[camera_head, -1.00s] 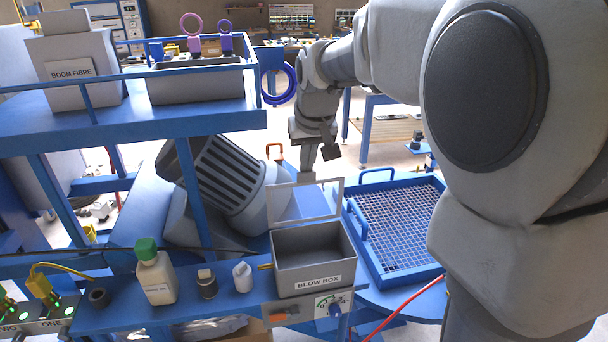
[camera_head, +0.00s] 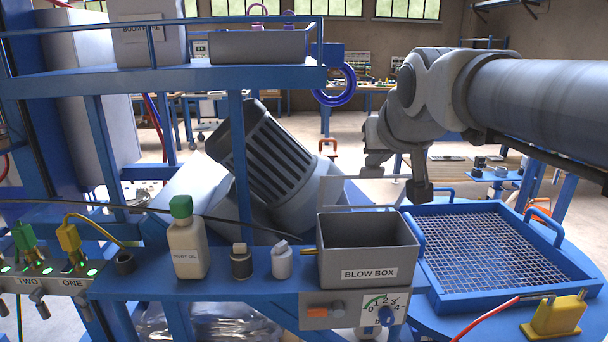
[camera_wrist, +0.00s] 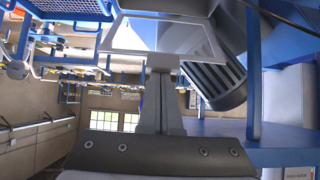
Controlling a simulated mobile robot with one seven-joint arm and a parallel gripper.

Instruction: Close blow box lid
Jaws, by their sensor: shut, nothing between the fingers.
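The blow box (camera_head: 368,262) is a grey open-topped box with a "BLOW BOX" label, standing on the blue shelf. Its lid (camera_head: 345,178) is a pale frame with a see-through middle, raised open at the back of the box. My gripper (camera_head: 372,171) is shut and empty, close to the lid's top edge at its far side. In the wrist view the shut fingertips (camera_wrist: 162,63) are at the near edge of the lid frame (camera_wrist: 125,50). I cannot tell whether they touch it.
The pivot oil bottle (camera_head: 187,245) and two small containers stand left of the box. A blue mesh tray (camera_head: 500,250) lies to the right. A slotted grey drum (camera_head: 268,160) is behind and left. An upper blue shelf (camera_head: 160,82) overhangs the left.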

